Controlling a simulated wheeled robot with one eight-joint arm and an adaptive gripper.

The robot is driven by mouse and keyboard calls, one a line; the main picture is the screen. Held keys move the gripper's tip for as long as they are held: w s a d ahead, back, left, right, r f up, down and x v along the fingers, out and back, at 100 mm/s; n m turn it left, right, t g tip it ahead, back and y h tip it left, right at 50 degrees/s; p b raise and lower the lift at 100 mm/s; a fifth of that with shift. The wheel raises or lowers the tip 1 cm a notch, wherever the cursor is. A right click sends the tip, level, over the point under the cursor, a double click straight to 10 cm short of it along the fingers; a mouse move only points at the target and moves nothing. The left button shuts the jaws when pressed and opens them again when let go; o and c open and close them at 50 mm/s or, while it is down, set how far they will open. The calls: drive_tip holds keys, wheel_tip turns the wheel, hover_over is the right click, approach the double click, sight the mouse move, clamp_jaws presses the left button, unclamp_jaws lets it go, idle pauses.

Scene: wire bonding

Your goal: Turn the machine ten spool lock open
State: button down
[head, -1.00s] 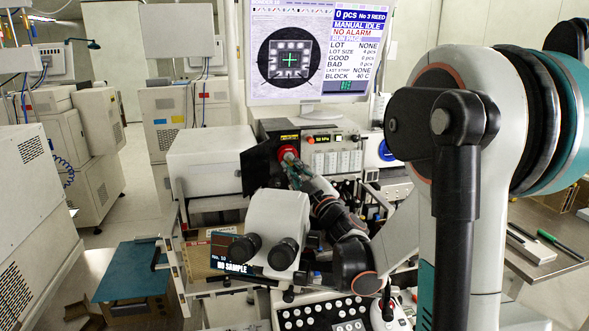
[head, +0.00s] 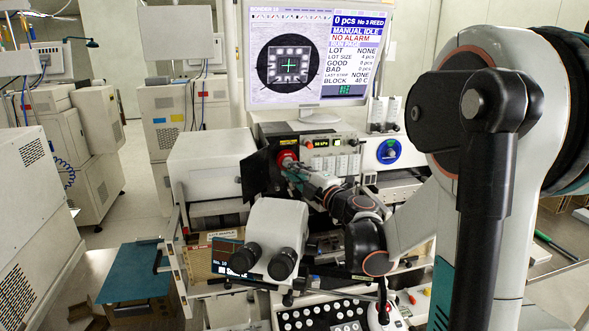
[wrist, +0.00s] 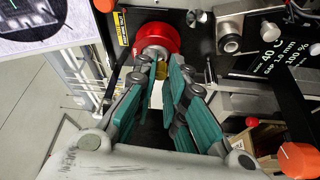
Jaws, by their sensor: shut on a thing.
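The machine's red round spool part (head: 286,158) is on the front of the bonder below the monitor. It also shows at the top of the wrist view (wrist: 158,37), with a silver hub (wrist: 155,53) in its middle. A small yellow piece (wrist: 161,71) sticks out from the hub, and I take it for the spool lock. My gripper (wrist: 163,75) has its teal-padded fingers closed around this piece at their tips. In the head view my gripper (head: 296,174) reaches the spool from the lower right. The lock's exact angle is hard to tell.
A black plate (head: 255,175) stands just left of the spool. The white eyepiece head (head: 277,232) is below it. A panel with knobs, including a blue dial (head: 388,151), lies to the right. An orange knob (wrist: 299,160) is at the lower right of the wrist view.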

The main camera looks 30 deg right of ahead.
drive_tip(key=shift+r+n+g+p, duration=0.1)
drive_tip(key=shift+n+g+p, duration=0.25)
drive_tip(key=shift+n, duration=0.55)
drive_tip(key=c, duration=1.6)
unclamp_jaws()
drive_tip(key=shift+a, duration=0.1)
drive_tip(key=s+d, duration=0.1)
drive_tip(key=s, duration=1.1)
drive_tip(key=shift+d, duration=0.2)
